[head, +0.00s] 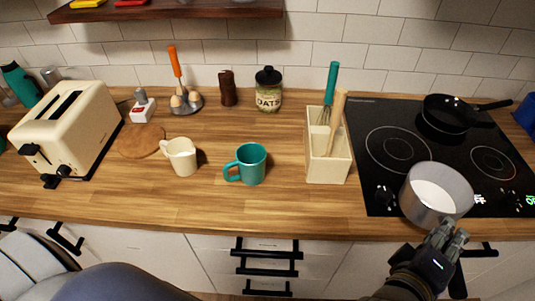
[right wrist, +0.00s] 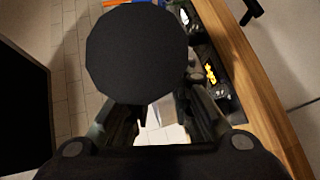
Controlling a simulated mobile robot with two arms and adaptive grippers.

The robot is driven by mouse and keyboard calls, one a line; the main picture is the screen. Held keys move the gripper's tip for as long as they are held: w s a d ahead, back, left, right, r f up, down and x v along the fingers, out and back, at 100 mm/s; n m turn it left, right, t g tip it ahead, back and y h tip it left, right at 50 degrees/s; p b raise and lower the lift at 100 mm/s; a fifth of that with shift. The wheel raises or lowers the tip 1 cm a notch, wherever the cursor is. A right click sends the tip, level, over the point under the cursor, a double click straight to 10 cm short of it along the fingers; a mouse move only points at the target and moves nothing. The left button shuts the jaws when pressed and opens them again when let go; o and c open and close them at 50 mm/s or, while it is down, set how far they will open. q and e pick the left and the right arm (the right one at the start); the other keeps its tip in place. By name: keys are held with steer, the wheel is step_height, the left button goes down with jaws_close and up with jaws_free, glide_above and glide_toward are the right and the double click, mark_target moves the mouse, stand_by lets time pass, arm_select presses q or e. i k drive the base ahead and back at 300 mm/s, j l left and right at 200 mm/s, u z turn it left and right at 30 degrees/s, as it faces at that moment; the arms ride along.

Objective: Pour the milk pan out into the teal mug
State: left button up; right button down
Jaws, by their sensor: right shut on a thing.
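The milk pan (head: 436,194) is a silver-grey pot with white milk in it. It is upright at the front edge of the black cooktop, with its handle side toward me. My right gripper (head: 441,243) is shut on its handle, which the fingers mostly hide. In the right wrist view the gripper's fingers (right wrist: 160,125) show below a large dark disc that I cannot identify surely. The teal mug (head: 251,164) stands upright on the wooden counter, left of the pan, with its handle to the left. My left gripper is out of view.
A cream utensil box (head: 328,167) with a whisk and wooden tool stands between mug and cooktop (head: 375,170). A cream jug (head: 181,157) is left of the mug. An oats jar (head: 268,92) is behind it. A black frying pan (head: 447,115) sits at the cooktop's back.

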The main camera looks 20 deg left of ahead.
mark_target(252, 157)
steer(key=k+j, duration=0.2)
steer(key=j, duration=0.15)
steer(key=k+j, duration=0.15)
steer(key=j, duration=0.2)
steer(key=k+j, duration=0.2)
steer(key=j, duration=0.15)
steer(key=k+j, duration=0.15)
steer(key=j, duration=0.2)
steer(key=k+j, duration=0.2)
steer(key=j, duration=0.15)
steer(key=k+j, duration=0.15)
steer(key=j, duration=0.2)
